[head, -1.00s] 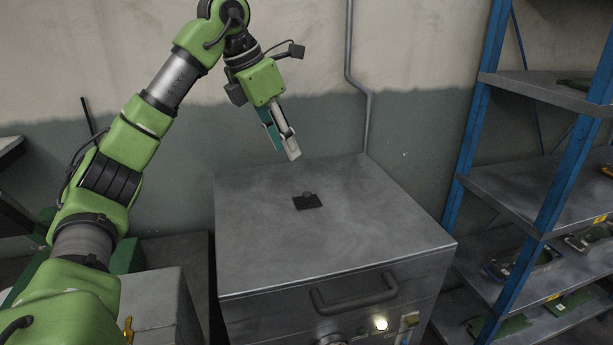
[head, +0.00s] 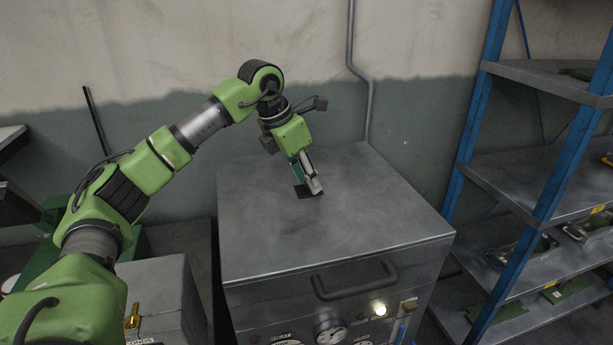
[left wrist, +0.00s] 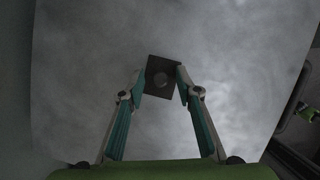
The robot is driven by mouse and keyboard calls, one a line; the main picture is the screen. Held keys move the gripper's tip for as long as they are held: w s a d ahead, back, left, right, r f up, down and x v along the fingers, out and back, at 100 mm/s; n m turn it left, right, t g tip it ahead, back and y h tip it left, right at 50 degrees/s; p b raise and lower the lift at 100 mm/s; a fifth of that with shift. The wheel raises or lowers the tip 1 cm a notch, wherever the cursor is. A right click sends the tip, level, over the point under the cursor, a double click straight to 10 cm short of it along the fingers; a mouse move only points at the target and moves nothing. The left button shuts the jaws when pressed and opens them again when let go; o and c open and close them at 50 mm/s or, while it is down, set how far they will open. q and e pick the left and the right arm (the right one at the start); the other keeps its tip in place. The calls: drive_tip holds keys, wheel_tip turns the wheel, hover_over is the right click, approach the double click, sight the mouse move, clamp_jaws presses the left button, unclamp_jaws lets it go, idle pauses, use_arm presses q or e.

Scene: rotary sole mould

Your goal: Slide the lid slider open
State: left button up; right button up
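The lid slider is a small dark square plate with a round knob, on the grey metal lid (head: 350,220) of the machine. In the left wrist view the slider plate (left wrist: 152,66) and its knob (left wrist: 161,79) show between and just beyond my fingertips. My left gripper (head: 317,191) is low over the lid at the slider and covers most of it in the head view. In the left wrist view my left gripper (left wrist: 160,83) is open, with one finger on each side of the knob. I cannot tell whether the fingers touch it. My right gripper is not in view.
The lid has a dark handle (head: 355,280) on its front, above gauges and a lit lamp (head: 379,309). A blue shelf rack (head: 560,170) stands at the right. A wall pipe (head: 368,90) runs behind. The lid around the slider is clear.

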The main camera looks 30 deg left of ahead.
use_arm(q)
clamp_jaws()
drive_tip(key=w+d+p, duration=0.2)
drive_tip(key=w, duration=0.1)
drive_tip(key=shift+d+r, duration=0.15)
drive_tip(key=shift+d, duration=0.15)
drive_tip(key=shift+w+d, duration=0.15)
drive_tip(key=shift+w, duration=0.05)
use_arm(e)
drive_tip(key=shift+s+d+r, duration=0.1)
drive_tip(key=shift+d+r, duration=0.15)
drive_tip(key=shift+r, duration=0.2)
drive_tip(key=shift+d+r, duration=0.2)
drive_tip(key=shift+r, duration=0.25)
use_arm(q)
drive_tip(key=shift+s, duration=0.1)
unclamp_jaws()
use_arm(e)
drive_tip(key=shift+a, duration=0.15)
